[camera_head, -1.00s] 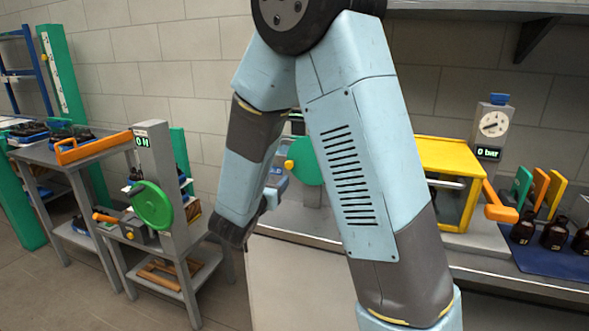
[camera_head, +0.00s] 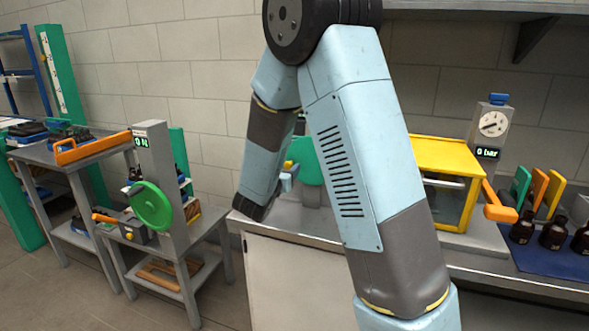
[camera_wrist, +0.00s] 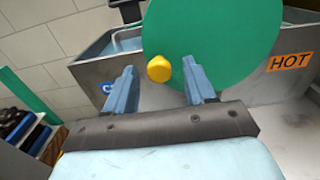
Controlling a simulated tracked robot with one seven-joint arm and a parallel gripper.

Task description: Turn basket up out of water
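A large green disc (camera_wrist: 215,45) with a yellow knob (camera_wrist: 159,68) fills the top middle of the wrist view. It stands in front of a grey metal tank (camera_wrist: 88,72) with an orange HOT label (camera_wrist: 290,62) at right and a partly hidden blue label at left. Pale blue water (camera_wrist: 126,42) shows inside the tank. I cannot make out the basket. My gripper (camera_wrist: 163,75) is open and empty, with the knob seen between its blue fingers; contact cannot be told. In the head view the disc (camera_head: 306,165) and knob (camera_head: 288,164) are partly behind my arm.
The tank's bench (camera_head: 300,232) runs right to a yellow box (camera_head: 440,155), a gauge post (camera_head: 490,130) and amber bottles (camera_head: 522,228) on a blue mat. At left stands a grey stand with a green wheel (camera_head: 151,206). Floor between stand and bench is clear.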

